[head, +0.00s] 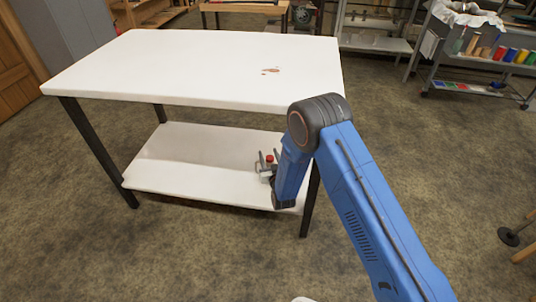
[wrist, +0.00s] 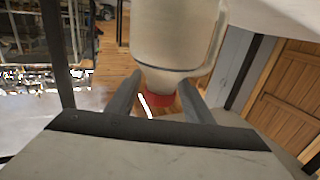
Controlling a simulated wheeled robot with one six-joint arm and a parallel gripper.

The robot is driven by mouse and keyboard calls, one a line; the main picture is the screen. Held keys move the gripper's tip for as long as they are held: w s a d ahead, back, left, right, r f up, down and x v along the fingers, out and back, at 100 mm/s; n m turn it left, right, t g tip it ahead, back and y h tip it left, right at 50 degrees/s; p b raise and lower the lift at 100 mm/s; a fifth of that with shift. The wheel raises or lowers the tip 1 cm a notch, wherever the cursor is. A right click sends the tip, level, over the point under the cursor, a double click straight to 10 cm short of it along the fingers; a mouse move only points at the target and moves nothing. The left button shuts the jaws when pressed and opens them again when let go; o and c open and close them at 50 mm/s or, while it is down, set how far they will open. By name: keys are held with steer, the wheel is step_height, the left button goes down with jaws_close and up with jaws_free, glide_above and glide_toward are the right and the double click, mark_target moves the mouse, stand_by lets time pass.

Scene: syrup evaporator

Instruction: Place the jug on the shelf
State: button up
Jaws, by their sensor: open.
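The jug (wrist: 175,35) is pale with a handle on one side and a red cap (wrist: 160,101). It looks inverted in the wrist view, as does the whole scene. In the head view only its red cap (head: 269,158) shows clearly, over the right end of the white lower shelf (head: 185,178). My gripper (head: 268,166) is open at that end, under the tabletop. In the wrist view my gripper's fingers (wrist: 160,90) stand apart on either side of the jug's neck and cap. I cannot see the jug's base, so its contact with the shelf is hidden.
The white tabletop (head: 200,65) spans above the shelf on dark legs (head: 98,150). My arm passes the right front leg. The shelf's left and middle are clear. A cart (head: 480,70) with colored containers stands at the back right.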

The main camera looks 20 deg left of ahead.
steer(key=v, duration=1)
steer(key=shift+s+d, duration=0.15)
steer(key=shift+s, duration=0.1)
